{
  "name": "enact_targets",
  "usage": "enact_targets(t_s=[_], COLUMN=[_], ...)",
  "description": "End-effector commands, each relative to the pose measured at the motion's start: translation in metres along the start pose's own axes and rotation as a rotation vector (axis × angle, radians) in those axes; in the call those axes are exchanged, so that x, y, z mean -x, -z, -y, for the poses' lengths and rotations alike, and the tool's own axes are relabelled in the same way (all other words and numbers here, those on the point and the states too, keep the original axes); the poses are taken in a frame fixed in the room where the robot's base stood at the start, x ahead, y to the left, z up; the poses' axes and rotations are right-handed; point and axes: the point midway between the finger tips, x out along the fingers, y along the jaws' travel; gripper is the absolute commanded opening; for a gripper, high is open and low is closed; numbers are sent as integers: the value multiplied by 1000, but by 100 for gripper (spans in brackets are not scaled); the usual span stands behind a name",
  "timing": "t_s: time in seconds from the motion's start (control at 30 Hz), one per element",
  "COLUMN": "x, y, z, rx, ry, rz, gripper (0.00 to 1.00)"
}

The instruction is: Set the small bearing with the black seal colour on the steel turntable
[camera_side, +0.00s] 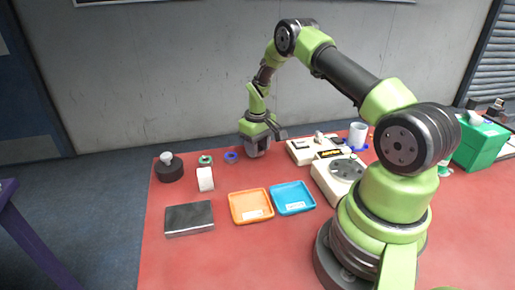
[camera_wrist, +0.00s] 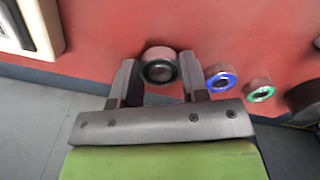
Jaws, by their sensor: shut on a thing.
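A small bearing with a black seal (camera_wrist: 159,68) sits between my fingertips in the wrist view. My gripper (camera_wrist: 160,84) is shut on it. In the side view my gripper (camera_side: 258,150) is low at the far edge of the red table, and I cannot make out the held bearing there. A blue-sealed bearing (camera_wrist: 221,80) and a green-sealed bearing (camera_wrist: 262,91) lie to the right in the wrist view. The turntable (camera_side: 347,168) appears as a round dark grey plate on a cream base, right of my gripper in the side view. Its top looks empty.
A cream device (camera_side: 308,150) stands between my gripper and the turntable.

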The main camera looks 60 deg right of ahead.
Motion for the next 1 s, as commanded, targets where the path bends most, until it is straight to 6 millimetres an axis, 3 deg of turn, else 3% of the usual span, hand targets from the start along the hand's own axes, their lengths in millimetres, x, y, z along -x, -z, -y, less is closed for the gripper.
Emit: enact_targets(t_s=[0.47, 0.5, 0.6, 0.87, 1.0], x=[-11, -11, -11, -10, 2], y=[0, 0, 0, 0, 1], z=[0, 0, 0, 0, 0], rx=[-1, -1, -1, 0, 0], ry=[0, 0, 0, 0, -1], rz=[0, 0, 0, -1, -5], gripper=[17, 46, 66, 66, 66])
